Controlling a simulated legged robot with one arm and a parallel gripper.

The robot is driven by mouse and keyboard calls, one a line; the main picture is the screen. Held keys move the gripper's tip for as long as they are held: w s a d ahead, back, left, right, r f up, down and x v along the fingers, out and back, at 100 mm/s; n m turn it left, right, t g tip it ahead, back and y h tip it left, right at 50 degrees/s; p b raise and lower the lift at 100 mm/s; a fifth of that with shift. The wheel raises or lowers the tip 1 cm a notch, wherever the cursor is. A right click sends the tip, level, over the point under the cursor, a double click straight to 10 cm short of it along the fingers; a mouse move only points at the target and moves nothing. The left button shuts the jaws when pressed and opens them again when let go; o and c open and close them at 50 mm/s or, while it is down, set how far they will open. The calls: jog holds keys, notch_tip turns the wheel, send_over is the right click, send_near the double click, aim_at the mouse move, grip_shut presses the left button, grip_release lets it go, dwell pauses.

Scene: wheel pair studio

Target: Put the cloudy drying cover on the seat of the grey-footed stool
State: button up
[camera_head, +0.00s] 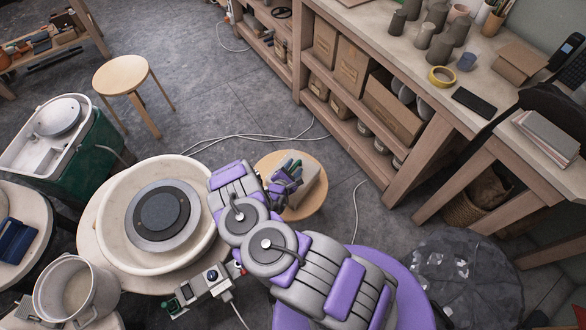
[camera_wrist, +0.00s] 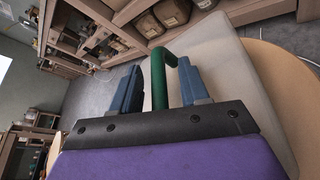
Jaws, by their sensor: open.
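The cloudy drying cover (camera_head: 308,192) is a pale grey box shape on a round wooden stool seat (camera_head: 316,208), partly hidden by my gripper (camera_head: 284,178). In the wrist view the cover (camera_wrist: 240,75) lies under my gripper (camera_wrist: 160,85). Its green handle (camera_wrist: 158,80) stands between the two blue fingers. The fingers are open, one on each side of the handle, and I cannot tell if either touches it. Another round wooden stool (camera_head: 121,74) stands at the upper left with a bare seat. I cannot make out the foot colour of either stool.
A potter's wheel (camera_head: 160,216) with a wide pale basin is left of my arm. A green-sided tub (camera_head: 80,155) stands beyond it. Shelves with cardboard boxes (camera_head: 352,66) line the right. White cables (camera_head: 250,137) cross the otherwise clear grey floor between stools and shelves.

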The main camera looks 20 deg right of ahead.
jog(key=shift+a, duration=0.1)
jog(key=p+v, duration=0.1)
jog(key=v, duration=1.1)
jog(key=shift+a+p, duration=0.2)
jog(key=shift+p, duration=0.2)
